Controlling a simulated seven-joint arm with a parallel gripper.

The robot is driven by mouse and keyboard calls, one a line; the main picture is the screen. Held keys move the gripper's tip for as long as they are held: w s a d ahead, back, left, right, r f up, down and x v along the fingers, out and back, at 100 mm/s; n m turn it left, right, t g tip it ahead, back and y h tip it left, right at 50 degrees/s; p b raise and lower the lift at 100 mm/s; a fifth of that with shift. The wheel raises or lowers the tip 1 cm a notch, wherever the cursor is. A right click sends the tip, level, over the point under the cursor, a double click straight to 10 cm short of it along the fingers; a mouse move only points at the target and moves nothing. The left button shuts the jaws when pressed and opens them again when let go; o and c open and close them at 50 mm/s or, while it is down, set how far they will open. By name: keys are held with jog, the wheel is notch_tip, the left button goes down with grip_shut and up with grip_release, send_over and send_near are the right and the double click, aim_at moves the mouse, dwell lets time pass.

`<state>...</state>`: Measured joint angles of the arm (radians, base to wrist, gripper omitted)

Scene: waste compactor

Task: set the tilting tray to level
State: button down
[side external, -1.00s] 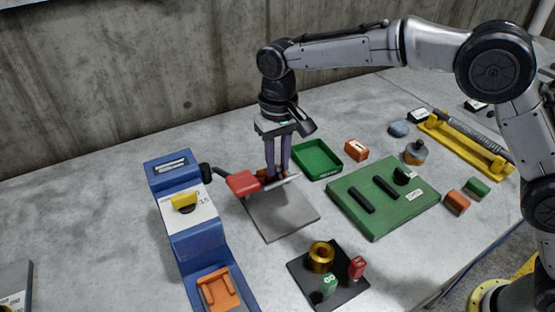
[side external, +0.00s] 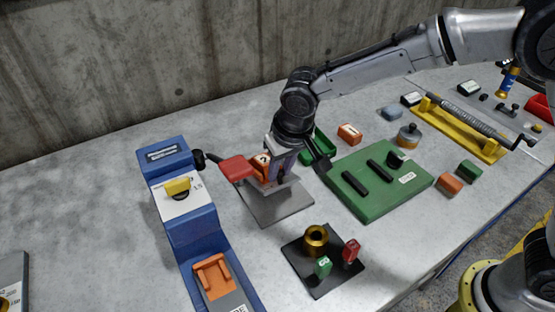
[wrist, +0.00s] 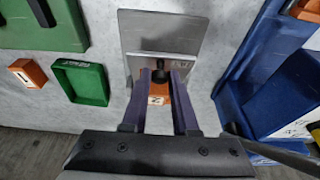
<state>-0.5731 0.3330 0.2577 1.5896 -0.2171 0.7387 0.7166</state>
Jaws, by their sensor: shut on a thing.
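The tilting tray appears to be a thin grey plate (wrist: 175,67) over a flat grey base (side external: 270,208). In the wrist view a black knob (wrist: 158,74) stands at it, with an orange block marked 2 (wrist: 158,92) close by. The orange block also shows in the side view (side external: 262,162), partly behind my gripper. My gripper (wrist: 161,74) has its purple fingers on either side of the black knob and is shut on it. In the side view my gripper (side external: 283,178) leans over the base and hides much of the tray. The tray's exact tilt is unclear.
A green bin (side external: 318,147) lies behind my gripper, a green board (side external: 370,205) at right. A black plate (side external: 305,275) with a brass ring (side external: 315,239) is in front.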

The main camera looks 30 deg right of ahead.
jog(key=shift+s+f, duration=0.5)
jog(key=shift+f, duration=0.2)
jog(key=shift+s+f, duration=0.45)
jog(key=shift+f, duration=0.25)
jog(key=shift+s+f, duration=0.35)
jog(key=shift+f, duration=0.65)
jog(key=c, duration=0.7)
grip_release()
jog(key=shift+w, duration=0.1)
jog(key=shift+r, duration=0.2)
jog(key=shift+w, duration=0.1)
jog(key=shift+r, duration=0.6)
jog(key=v, duration=1.2)
jog(key=shift+r, duration=0.35)
